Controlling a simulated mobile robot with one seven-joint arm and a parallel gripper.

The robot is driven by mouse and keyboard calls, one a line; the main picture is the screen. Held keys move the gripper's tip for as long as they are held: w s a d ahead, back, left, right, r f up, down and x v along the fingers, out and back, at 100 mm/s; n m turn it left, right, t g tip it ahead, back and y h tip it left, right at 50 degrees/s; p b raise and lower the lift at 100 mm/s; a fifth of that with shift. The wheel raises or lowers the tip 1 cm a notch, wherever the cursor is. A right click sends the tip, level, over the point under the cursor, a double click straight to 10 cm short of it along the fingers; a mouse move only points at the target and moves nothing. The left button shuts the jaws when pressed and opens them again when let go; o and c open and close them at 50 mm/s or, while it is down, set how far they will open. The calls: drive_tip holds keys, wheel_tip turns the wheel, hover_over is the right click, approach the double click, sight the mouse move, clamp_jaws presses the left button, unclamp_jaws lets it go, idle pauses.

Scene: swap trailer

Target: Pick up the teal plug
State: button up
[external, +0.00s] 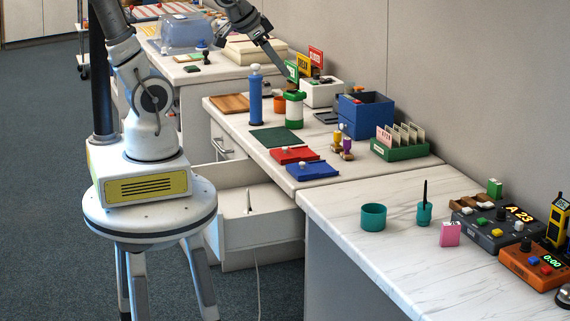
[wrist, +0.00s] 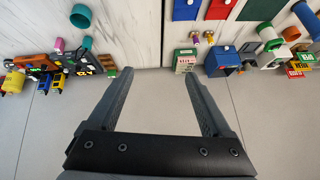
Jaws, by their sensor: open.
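No object is clearly a teal plug. Two teal things stand on the white marbled counter (external: 340,215) in the external view: a wide, open teal cup (external: 373,217) and, to its right, a smaller teal holder (external: 424,214) with a dark stick upright in it. In the wrist view, the teal cup (wrist: 81,17) and the smaller teal holder (wrist: 87,42) are at the upper left, beyond my left finger. My gripper (wrist: 157,78) is open, with nothing between its fingers.
An open drawer (external: 235,228) juts out below the middle counter. That counter holds a blue bottle (external: 255,98), a blue box (external: 366,117), a green card rack (external: 400,150) and red and blue trays. A pink block (external: 450,234) and control boxes (external: 493,228) stand right of the teal holder.

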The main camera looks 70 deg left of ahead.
drive_tip(key=w+d+f+m+t+b, duration=0.1)
drive_tip(key=w+d+f+m+b, duration=0.1)
drive_tip(key=w+f, duration=0.6)
drive_tip(key=m+t+h+b, duration=0.2)
drive_tip(key=m+h+b, duration=0.3)
drive_tip(key=h, duration=0.4)
approach(419, 205)
drive_tip(key=shift+n+t, duration=0.3)
drive_tip(key=b+x, duration=0.1)
drive_tip(key=x, duration=0.2)
drive_tip(key=b+x, duration=0.1)
drive_tip(key=x, duration=0.2)
drive_tip(key=b+x, duration=0.2)
drive_tip(key=x, duration=0.2)
drive_tip(key=shift+w+a+f, duration=0.15)
drive_tip(key=shift+a+f, duration=0.2)
drive_tip(key=shift+f, duration=0.1)
clamp_jaws()
drive_tip(key=shift+r, duration=0.1)
